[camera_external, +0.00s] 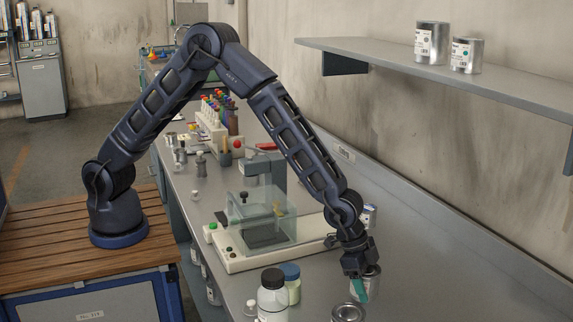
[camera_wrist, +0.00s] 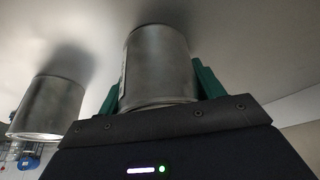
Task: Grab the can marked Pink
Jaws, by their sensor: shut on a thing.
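My gripper (camera_external: 361,288) points down over the bench at the lower right, its teal fingers closed around a bare metal can (camera_external: 373,281). In the wrist view that can (camera_wrist: 158,65) sits between the two green fingers; only a sliver of its label shows at its left edge. A second metal can (camera_wrist: 48,105) stands apart to the left in the wrist view. In the external view one can (camera_external: 348,313) stands in front of the gripper, and another (camera_external: 370,216) is partly hidden behind my wrist. I cannot read the word Pink on any can.
Two labelled cans (camera_external: 432,43) and (camera_external: 467,56) stand on the wall shelf (camera_external: 500,82). A white bottle (camera_external: 272,295) and a blue-lidded jar (camera_external: 291,281) stand left of the gripper. A clear-shielded machine (camera_external: 262,215) occupies the bench behind them. The bench is clear at right.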

